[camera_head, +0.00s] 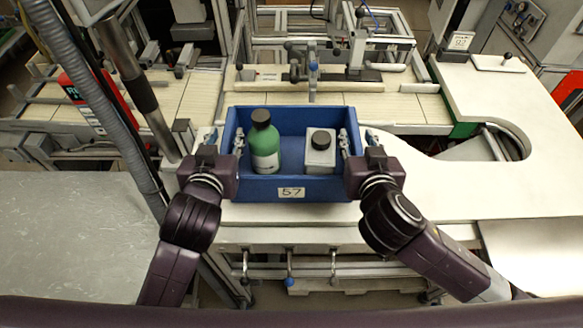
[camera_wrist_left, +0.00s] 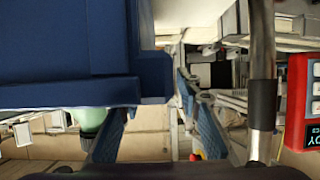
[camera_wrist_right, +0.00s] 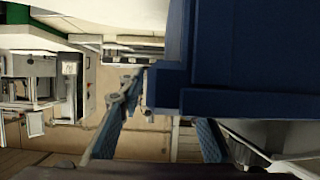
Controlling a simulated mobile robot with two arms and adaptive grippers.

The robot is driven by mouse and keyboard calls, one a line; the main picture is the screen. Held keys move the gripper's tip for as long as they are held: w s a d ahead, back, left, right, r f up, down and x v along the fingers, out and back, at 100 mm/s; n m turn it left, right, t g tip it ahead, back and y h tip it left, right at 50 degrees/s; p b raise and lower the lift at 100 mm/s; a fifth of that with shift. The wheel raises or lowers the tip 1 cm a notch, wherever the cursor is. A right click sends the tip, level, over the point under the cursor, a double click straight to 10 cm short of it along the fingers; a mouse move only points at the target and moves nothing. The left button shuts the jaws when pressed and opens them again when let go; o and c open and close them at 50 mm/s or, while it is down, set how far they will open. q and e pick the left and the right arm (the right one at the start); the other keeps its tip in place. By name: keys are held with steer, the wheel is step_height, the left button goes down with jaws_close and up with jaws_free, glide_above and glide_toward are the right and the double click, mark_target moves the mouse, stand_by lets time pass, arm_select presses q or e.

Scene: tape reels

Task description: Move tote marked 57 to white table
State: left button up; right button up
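The blue tote (camera_head: 335,194) carries a label reading 57 on its front and appears to rest on the pale worktop. It holds a green bottle (camera_head: 264,146) and a white container with a black cap (camera_head: 320,152). My left gripper (camera_head: 226,140) is at the tote's left wall, and my right gripper (camera_head: 359,141) is at its right wall. Each has one finger inside the wall and one outside. In the left wrist view the fingers (camera_wrist_left: 158,132) are apart, with the rim between them. The right wrist view shows the same for the other fingers (camera_wrist_right: 163,130).
The white table (camera_head: 460,190) extends right of the tote, with a curved cutout and clear surface. A grey table (camera_head: 70,235) is at the left. A metal post (camera_head: 140,90) stands left of my left gripper. Frames and fixtures stand behind the tote.

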steer(key=shift+a, duration=0.1)
arm_select(q)
step_height(320, 180, up, 10)
steer(key=shift+f, duration=0.1)
arm_select(e)
steer(key=shift+r, duration=0.1)
step_height(320, 180, up, 10)
steer(key=shift+f, duration=0.1)
stand_by(0.4)
stand_by(0.5)
